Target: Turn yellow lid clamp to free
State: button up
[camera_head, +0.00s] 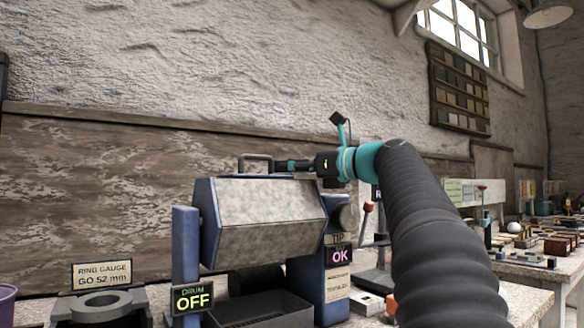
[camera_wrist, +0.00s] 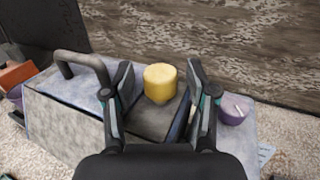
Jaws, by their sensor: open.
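The yellow lid clamp (camera_wrist: 160,84) is a short round knob standing on the drum's lid in the wrist view. My gripper (camera_wrist: 160,76) is open, with one finger on each side of the clamp and gaps visible between fingers and clamp. In the head view my gripper (camera_head: 283,165) reaches left over the top of the grey drum (camera_head: 262,212), beside the lid handle (camera_head: 256,157). The clamp cannot be made out in the head view. The lid handle also shows in the wrist view (camera_wrist: 78,60), left of the left finger.
The drum sits between blue posts (camera_head: 185,255) with a "DRUM OFF" sign (camera_head: 193,298) and a "TIP OK" sign (camera_head: 340,255). A ring gauge (camera_head: 102,303) stands at left. A purple container (camera_wrist: 236,107) lies right of my gripper. A wall (camera_head: 90,190) rises behind.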

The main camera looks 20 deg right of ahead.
grip_shut()
jog(key=shift+a+r+m+t+h+p, duration=0.15)
jog(key=shift+m+t+h+p, duration=0.2)
jog(key=shift+m+t+h, duration=0.55)
jog(key=shift+m+h+p, duration=0.3)
jog(key=shift+m+h, duration=0.2)
jog(key=shift+h, duration=0.7)
grip_release()
jog(key=v, duration=1.2)
jog(key=shift+f, duration=0.25)
